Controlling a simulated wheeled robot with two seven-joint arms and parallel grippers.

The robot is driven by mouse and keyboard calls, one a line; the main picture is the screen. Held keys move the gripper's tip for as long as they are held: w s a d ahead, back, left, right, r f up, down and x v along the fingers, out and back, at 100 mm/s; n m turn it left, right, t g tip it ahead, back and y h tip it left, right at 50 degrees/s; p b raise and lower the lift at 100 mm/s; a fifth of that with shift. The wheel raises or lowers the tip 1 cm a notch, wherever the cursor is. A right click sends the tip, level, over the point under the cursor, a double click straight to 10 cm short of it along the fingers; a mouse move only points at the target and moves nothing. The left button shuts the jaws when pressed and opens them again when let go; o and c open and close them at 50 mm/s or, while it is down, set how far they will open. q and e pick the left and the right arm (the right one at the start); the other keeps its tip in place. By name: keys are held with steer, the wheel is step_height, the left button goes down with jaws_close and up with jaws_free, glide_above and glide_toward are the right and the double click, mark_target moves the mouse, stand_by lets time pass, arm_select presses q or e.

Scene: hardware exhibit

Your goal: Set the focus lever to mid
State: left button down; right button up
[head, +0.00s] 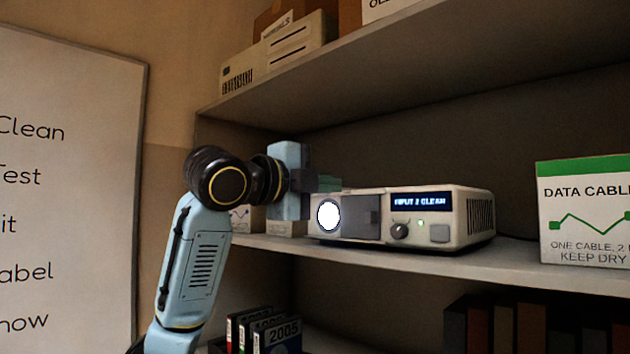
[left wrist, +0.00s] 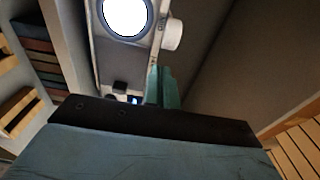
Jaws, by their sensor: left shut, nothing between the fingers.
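The projector (head: 465,215) is a pale box on the shelf, with a lit round lens (head: 328,216), a dark knob (head: 400,231) and a display reading "INPUT 2 CLEAN". In the left wrist view the bright lens (left wrist: 125,17) is at the top. A white rounded piece (left wrist: 172,35) sticks out beside it; it may be the focus lever, but its setting cannot be read. My left gripper (head: 329,184) is shut and empty, at the projector's upper left edge above the lens. Its green fingers (left wrist: 161,86) point towards the white piece; contact cannot be told. My right gripper is out of view.
The upper shelf (head: 420,80) hangs above the projector and limits height. A data cable box (head: 585,240) stands at the right. Small boxes (head: 285,229) sit behind my left wrist. Binders (head: 277,335) stand below. Shelf space right of the projector is partly free.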

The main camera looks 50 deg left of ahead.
arm_select(q)
steer(key=s+b, duration=0.2)
steer(key=s, duration=0.7)
steer(key=shift+d+b, duration=0.25)
steer(key=shift+b, duration=0.1)
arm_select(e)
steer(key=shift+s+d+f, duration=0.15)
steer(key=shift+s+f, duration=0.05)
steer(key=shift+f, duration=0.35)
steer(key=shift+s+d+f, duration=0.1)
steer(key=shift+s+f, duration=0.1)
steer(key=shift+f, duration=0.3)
arm_select(q)
steer(key=shift+s, duration=0.15)
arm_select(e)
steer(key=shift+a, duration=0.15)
arm_select(q)
steer(key=shift+f, duration=0.1)
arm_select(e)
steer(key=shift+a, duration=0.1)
